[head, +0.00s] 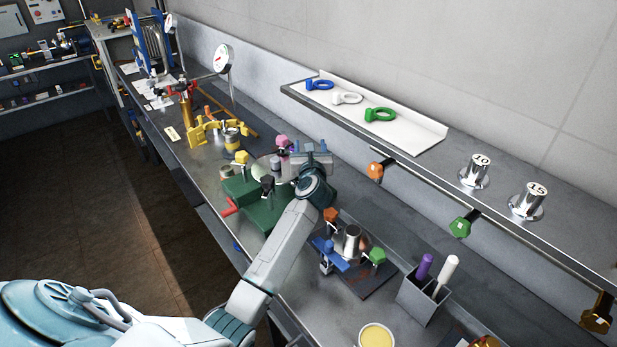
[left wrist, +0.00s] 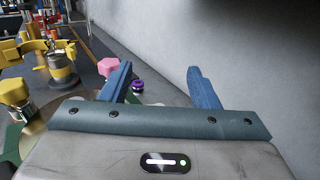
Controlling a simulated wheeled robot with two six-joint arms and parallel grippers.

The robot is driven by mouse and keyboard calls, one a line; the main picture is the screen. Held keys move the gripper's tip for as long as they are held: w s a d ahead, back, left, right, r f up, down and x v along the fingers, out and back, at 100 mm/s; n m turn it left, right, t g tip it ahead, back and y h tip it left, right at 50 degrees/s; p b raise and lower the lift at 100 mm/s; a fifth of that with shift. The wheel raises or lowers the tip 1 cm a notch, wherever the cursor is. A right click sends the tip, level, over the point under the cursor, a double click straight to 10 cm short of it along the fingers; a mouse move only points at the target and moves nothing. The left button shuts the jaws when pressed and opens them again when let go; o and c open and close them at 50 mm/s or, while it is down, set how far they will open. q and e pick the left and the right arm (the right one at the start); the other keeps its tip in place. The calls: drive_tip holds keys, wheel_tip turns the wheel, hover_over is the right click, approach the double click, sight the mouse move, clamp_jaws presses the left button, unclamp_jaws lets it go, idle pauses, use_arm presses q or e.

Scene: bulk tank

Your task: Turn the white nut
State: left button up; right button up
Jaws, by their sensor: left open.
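I cannot make out a white nut in either view; my left arm and gripper cover part of the green-based fixture (head: 262,218). A pink nut (head: 281,141) shows at the back of that fixture, and a yellow nut (head: 241,157) at its left. In the left wrist view the pink nut (left wrist: 108,67) is just left of the left finger and the yellow nut (left wrist: 14,92) is at the far left. My left gripper (head: 304,147) is over the fixture's far right side. My right gripper is not in view.
A shelf along the wall holds a white tray (head: 415,140) with blue, white and green ring tools. Orange (head: 375,171) and green (head: 461,227) nuts stick out below its edge. A second fixture (head: 352,245) and a grey holder (head: 424,298) stand nearer on the bench.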

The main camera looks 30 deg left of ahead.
use_arm(q)
drive_tip(key=a+r+b+v, duration=0.1)
drive_tip(key=b+v, duration=0.2)
drive_tip(key=v, duration=1.2)
drive_tip(key=shift+s, duration=0.7)
drive_tip(key=shift+d+f, duration=0.1)
drive_tip(key=shift+d, duration=0.1)
